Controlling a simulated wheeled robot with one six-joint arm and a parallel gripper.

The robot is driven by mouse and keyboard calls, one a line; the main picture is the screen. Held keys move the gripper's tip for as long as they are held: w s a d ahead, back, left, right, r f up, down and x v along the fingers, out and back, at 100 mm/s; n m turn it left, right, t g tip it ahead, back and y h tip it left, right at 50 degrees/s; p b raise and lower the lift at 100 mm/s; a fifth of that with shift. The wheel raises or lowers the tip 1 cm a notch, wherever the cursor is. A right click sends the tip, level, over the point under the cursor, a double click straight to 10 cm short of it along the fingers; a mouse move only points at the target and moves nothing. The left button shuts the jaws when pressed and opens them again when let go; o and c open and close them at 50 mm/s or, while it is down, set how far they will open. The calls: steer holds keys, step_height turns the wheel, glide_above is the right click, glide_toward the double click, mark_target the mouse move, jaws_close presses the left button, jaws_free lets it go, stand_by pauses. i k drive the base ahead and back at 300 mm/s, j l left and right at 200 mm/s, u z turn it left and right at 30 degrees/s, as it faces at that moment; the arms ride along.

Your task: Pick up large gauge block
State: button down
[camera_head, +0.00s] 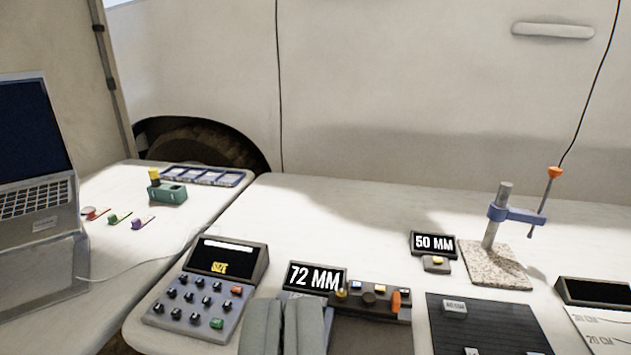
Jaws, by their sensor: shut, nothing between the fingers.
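My gripper (284,306) is at the bottom centre, its two grey fingers together with nothing between them. It is in front of the display reading "72 MM" (315,277). A dark mat (490,318) lies to its right. A small grey block with faint lettering (454,306) lies on the mat, apart from my gripper. Part of another light piece (472,351) shows at the mat's lower edge. I cannot tell which piece is the large gauge block.
A keypad with a "SIZE" screen (205,291) is left of my gripper; a dark device with coloured parts (370,300) is right. A stand on a granite base (497,266) rises behind the mat, near a "50 MM" display (433,244). A laptop (40,200) is far left. The back-centre table is clear.

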mark_target(452, 309)
steer(key=k+l, duration=0.1)
steer(key=k, duration=1.05)
